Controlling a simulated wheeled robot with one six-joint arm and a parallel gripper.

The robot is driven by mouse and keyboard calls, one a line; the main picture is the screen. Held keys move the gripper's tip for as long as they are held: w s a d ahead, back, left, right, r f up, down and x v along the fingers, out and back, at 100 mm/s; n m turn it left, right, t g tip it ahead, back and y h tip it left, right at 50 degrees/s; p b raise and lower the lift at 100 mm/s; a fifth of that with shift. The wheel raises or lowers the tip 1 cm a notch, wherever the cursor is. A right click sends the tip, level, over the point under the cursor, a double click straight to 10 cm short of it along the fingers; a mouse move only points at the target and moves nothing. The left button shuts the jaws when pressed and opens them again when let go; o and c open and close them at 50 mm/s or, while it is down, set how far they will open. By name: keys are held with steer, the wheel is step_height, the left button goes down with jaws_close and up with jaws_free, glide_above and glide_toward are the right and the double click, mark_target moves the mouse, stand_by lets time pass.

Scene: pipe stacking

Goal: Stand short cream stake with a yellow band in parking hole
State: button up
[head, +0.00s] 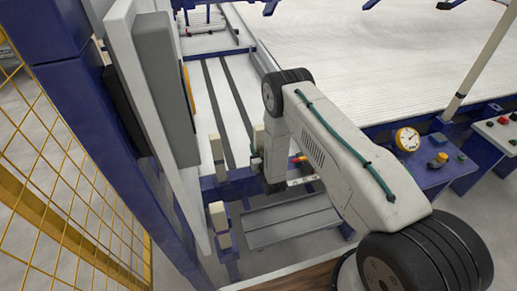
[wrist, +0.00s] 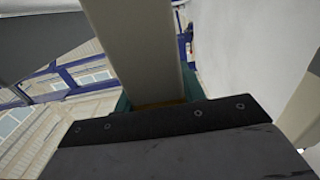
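A cream stake (wrist: 132,45) fills the upper middle of the wrist view, its lower end between the teal fingers of my gripper (wrist: 157,98). The fingers sit close against both sides of it. A narrow brownish-yellow patch shows at the grip; I cannot tell whether it is the yellow band. In the head view a cream stake (head: 258,139) stands upright just left of my wrist, apparently the held one; my fingers are mostly hidden there. Two other cream stakes, an upper one (head: 217,149) and a lower one (head: 220,217), are at the blue frame. No parking hole is clearly visible.
A grey panel (head: 166,90) on a blue post and a yellow mesh fence (head: 60,190) bound the left. A large white ribbed bed (head: 400,60) lies behind my arm. A control desk with a gauge (head: 407,139) is right. A grey step (head: 290,222) lies below.

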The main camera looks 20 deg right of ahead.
mark_target(258, 133)
steer(key=shift+r, duration=4.45)
